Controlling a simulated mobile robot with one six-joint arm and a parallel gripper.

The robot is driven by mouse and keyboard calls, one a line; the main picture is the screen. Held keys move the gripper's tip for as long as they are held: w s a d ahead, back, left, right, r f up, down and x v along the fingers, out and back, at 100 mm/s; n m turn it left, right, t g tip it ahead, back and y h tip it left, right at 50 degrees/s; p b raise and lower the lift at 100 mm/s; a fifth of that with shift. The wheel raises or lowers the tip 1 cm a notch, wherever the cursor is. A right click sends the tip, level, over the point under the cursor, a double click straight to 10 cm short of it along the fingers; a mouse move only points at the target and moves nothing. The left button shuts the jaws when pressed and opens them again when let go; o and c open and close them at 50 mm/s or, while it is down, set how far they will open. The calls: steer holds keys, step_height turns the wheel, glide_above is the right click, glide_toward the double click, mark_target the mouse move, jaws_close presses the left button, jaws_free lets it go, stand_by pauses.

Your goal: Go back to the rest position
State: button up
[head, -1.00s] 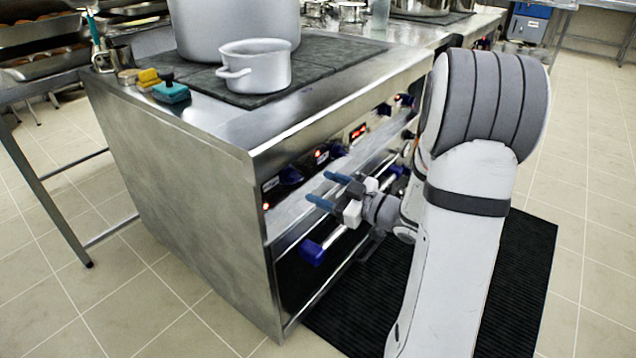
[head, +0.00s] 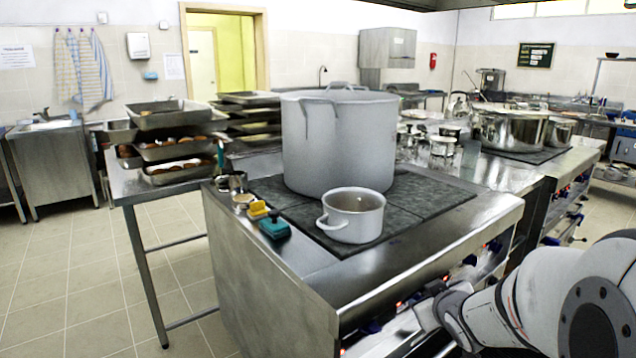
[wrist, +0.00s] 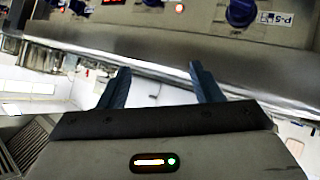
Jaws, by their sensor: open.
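My gripper (wrist: 161,84) is open and empty in the wrist view, its two blue fingers apart. Beyond the fingers is the stove front, with blue knobs (wrist: 240,12) along the top of the view. In the head view my arm reaches in from the lower right to the stove's front. The fingers cannot be made out there. The stove (head: 270,285) carries a large grey stockpot (head: 338,145) with its lid on and a small open pot (head: 352,216) in front of it.
A yellow sponge (head: 257,210) and a teal scrubber (head: 274,226) lie at the stove's left corner. A side table with stacked trays (head: 168,115) stands to the left. More large pots (head: 510,130) stand behind at the right. Floor at the left is clear.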

steer(key=s+a+r+m+g+p, duration=0.1)
steer(key=s+a+r+g+p, duration=0.2)
steer(key=s, duration=0.4)
steer(key=s+a+r+m+g+p, duration=0.2)
steer(key=s+a+r+g+p, duration=0.1)
steer(key=s+r+p, duration=0.3)
steer(key=s+a+r+m+g+p, duration=0.1)
steer(key=s+a+r+g+p, duration=0.1)
steer(key=s+r, duration=0.4)
steer(key=s+g+p, duration=0.1)
steer(key=s+p, duration=0.1)
steer(key=s, duration=0.1)
steer(key=shift+s+a+m, duration=0.15)
steer(key=shift+a+m, duration=0.15)
steer(key=shift+a, duration=0.1)
